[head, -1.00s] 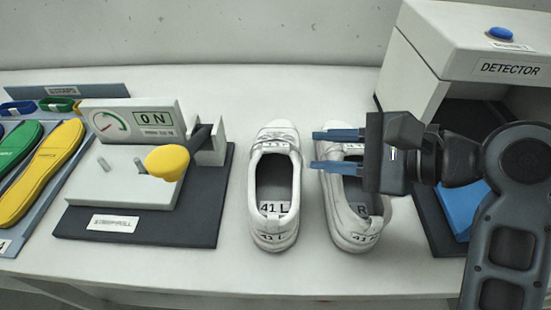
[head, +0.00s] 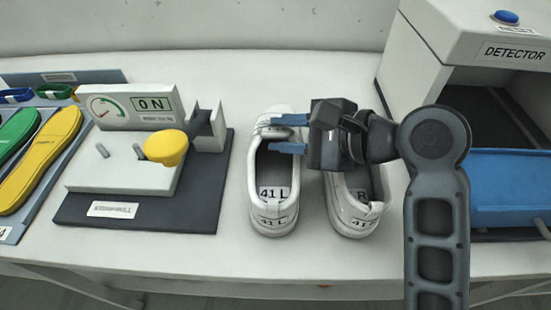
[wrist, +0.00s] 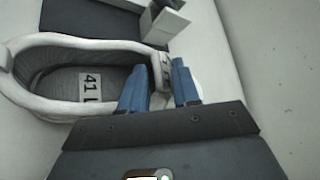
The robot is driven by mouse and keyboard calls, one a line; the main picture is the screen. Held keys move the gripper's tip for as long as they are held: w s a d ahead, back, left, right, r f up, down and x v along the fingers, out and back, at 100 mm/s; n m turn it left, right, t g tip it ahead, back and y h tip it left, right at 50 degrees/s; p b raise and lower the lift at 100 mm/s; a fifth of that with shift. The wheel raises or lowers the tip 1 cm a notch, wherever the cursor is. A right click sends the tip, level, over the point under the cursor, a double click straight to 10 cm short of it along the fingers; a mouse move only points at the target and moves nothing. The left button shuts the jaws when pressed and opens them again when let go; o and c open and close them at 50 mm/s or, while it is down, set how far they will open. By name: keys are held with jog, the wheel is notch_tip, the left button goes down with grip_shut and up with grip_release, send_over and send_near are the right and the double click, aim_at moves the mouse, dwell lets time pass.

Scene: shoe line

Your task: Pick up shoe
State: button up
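Two white shoes stand side by side on the table, heels toward me. The left shoe (head: 272,213), marked 41 L, shows whole except near its tongue. The right shoe (head: 355,215) is partly hidden under my gripper and arm. My gripper (head: 289,134) has its blue fingers apart, over the tongue area of the left shoe. In the wrist view the left shoe (wrist: 85,45) lies at left with its 41 L insole label, and the gripper fingers (wrist: 160,85) straddle part of its upper; nothing shows clearly clamped. I cannot tell whether they touch it.
A press with a yellow knob (head: 167,147) and an ON panel stands left on a dark base. Green and yellow insoles (head: 45,160) lie in a tray farther left. The detector (head: 500,60) with a blue tray (head: 510,185) stands right. The table front is clear.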

grip_shut()
dwell(0.5)
